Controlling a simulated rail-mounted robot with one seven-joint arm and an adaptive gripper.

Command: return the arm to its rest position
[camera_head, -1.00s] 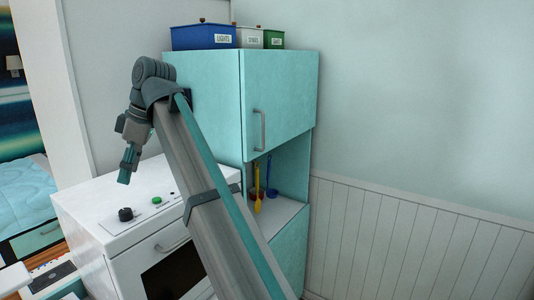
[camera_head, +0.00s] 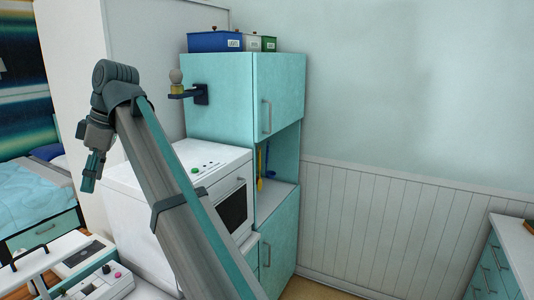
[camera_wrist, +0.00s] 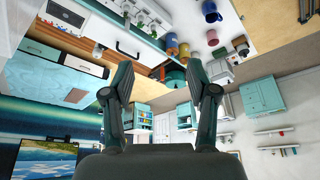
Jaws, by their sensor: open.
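My gripper (camera_head: 90,172) hangs at the end of my raised arm at the left of the head view, fingers pointing down. It is in front of the white wall and beside the white oven (camera_head: 130,200), apart from both. In the wrist view my gripper (camera_wrist: 162,90) shows two fingers spread wide with nothing between them. That view looks out over the room, which appears upside down.
A teal cabinet (camera_head: 220,100) stands behind my arm, with a wall bracket (camera_head: 200,93) holding a small lamp-like item. Boxes (camera_head: 215,41) sit on top. A bed (camera_head: 35,195) is at left. The wall at right is clear.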

